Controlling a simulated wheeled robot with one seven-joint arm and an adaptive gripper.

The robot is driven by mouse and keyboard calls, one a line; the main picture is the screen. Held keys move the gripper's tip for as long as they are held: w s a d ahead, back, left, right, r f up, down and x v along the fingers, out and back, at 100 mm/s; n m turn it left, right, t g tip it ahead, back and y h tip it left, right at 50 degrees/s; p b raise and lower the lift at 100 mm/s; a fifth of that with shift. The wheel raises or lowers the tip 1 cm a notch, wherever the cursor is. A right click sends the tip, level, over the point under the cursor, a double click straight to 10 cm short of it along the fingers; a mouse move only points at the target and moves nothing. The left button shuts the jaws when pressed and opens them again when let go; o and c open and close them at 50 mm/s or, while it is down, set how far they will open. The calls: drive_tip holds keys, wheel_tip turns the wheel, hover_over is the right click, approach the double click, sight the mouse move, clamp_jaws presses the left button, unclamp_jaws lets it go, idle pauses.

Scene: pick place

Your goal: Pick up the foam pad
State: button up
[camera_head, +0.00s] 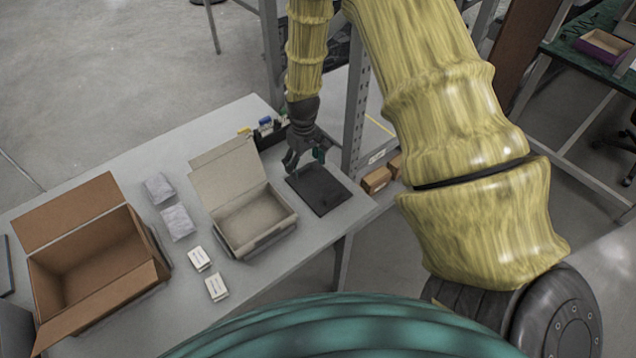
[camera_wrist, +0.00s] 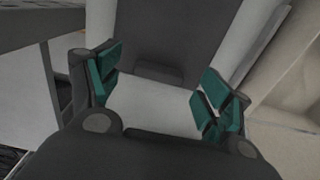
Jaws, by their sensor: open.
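A dark grey, flat rectangular pad (camera_head: 322,190), which I take for the foam pad, lies on the white table right of the open light-grey box. In the wrist view the pad (camera_wrist: 170,30) runs up from between the fingers to the top edge, with a small raised dark piece (camera_wrist: 158,73) at its near end. My gripper (camera_head: 304,160) hangs over the pad's far left end. In the wrist view my gripper (camera_wrist: 160,88) is open with green fingertips apart and nothing between them. The fingers hide part of the pad's far end in the head view.
The light-grey box (camera_head: 286,222) stands open close left of the pad. Two grey packets (camera_head: 178,222), two small white boxes (camera_head: 216,287) and an open cardboard box (camera_head: 150,272) are farther left on the table (camera_head: 290,277). A metal shelf post (camera_head: 356,110) rises just behind the pad.

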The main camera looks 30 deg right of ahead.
drive_tip(key=shift+f, duration=1.05)
drive_tip(key=shift+c, duration=0.4)
drive_tip(key=c, duration=0.8)
drive_tip(key=shift+r, duration=0.15)
